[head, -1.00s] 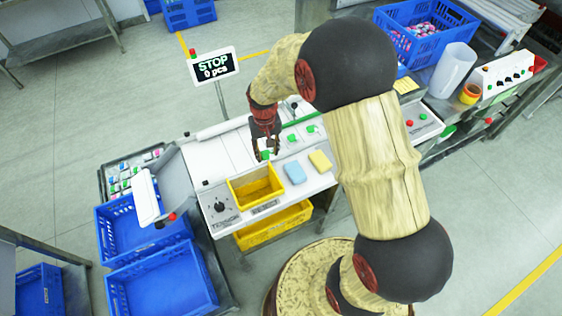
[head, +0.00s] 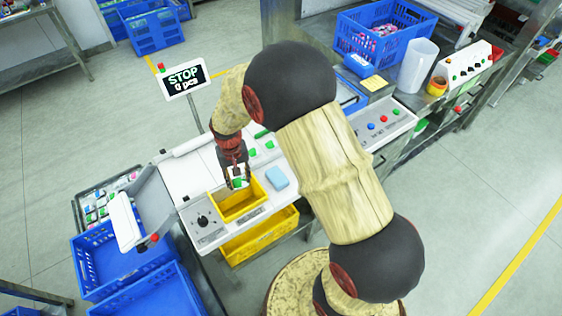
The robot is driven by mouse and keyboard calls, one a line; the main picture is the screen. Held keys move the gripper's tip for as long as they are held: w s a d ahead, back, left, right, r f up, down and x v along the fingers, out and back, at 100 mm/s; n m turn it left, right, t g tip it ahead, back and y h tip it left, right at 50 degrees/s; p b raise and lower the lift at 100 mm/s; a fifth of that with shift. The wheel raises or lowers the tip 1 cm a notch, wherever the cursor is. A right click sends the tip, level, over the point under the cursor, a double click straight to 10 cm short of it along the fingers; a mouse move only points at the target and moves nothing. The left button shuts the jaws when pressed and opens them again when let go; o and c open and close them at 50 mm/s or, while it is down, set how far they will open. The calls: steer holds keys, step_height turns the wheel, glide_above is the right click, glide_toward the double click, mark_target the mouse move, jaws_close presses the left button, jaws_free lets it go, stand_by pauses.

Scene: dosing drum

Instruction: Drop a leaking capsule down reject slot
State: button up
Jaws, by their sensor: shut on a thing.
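My gripper (head: 235,178) points down and is shut on a green-and-white capsule (head: 240,183). The capsule is at the back part of the yellow reject opening (head: 240,207), seemingly above it; its exact height is hard to tell. A yellow bin (head: 262,238) stands below the opening's panel. Other green pieces (head: 269,145) lie on the white work surface (head: 195,178) behind the gripper. I cannot see a leak on the held capsule at this size.
A light blue pad (head: 277,177) lies right of the opening. A dial (head: 203,220) is at its left. A sign (head: 184,78) reads STOP, 0 pcs. Blue crates (head: 112,258) stand at the left. My arm hides the panel's right part.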

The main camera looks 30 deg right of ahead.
steer(key=shift+f, duration=0.2)
steer(key=o, duration=0.8)
steer(key=shift+r, duration=0.1)
step_height(320, 180, up, 12)
steer(key=shift+f, duration=0.1)
stand_by(0.7)
steer(key=s+r+n+t+b, duration=0.1)
steer(key=s+r+t+b, duration=0.1)
steer(key=s+r, duration=0.2)
steer(key=s+r+n+t+b, duration=0.1)
steer(key=s+r+b, duration=0.2)
steer(key=s, duration=0.7)
steer(key=s+r+n+t+b, duration=0.1)
steer(key=s+r+t+b, duration=0.1)
steer(key=s+r, duration=0.3)
steer(key=shift+s+t+b, duration=0.3)
steer(key=shift+s, duration=1.2)
